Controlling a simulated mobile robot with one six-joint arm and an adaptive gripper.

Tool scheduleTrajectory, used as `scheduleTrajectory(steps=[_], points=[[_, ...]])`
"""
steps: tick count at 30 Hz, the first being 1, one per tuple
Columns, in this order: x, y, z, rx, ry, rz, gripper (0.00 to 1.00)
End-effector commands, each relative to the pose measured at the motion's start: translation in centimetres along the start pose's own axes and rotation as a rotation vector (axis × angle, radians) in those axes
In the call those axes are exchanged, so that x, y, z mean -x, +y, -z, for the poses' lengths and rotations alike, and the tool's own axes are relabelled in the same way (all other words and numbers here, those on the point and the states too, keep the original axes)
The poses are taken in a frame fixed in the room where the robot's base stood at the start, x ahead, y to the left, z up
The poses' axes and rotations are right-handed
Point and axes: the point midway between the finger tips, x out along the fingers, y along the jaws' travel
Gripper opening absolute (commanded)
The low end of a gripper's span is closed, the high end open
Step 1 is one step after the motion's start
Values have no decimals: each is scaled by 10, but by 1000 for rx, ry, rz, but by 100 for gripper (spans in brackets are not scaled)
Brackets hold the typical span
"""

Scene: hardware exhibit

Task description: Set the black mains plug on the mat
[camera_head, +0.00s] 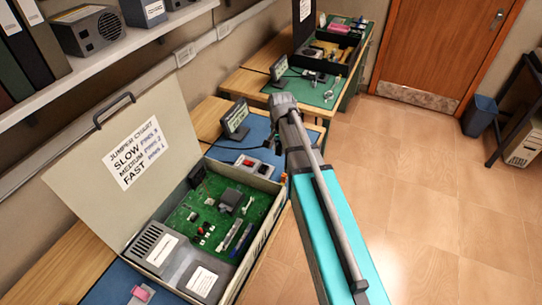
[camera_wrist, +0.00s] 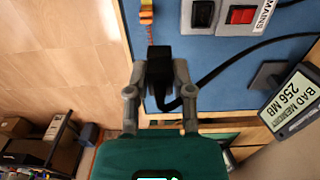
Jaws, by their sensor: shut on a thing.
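In the wrist view my gripper (camera_wrist: 160,92) is shut on the black mains plug (camera_wrist: 159,58). A black cable (camera_wrist: 240,52) curves from the plug side and runs off to the right. Behind the plug lies the blue mat (camera_wrist: 215,82) on the bench; I cannot tell whether the plug touches it or hangs above it. The mat also shows in the head view (camera_head: 258,130), partly behind my arm.
A box with a black switch, a red switch and a MAINS label (camera_wrist: 262,14) sits on the mat. A small screen (camera_wrist: 292,108) stands to the right. An open case (camera_head: 245,185) with a green board is nearer. Floor (camera_head: 430,170) is clear.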

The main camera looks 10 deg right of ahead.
Motion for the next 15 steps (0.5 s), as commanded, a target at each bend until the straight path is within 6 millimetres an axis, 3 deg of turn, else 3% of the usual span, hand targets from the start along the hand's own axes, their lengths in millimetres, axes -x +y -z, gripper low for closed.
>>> scheduleTrajectory(steps=[15], points=[[-17,-11,-9,0,0,-1,4]])
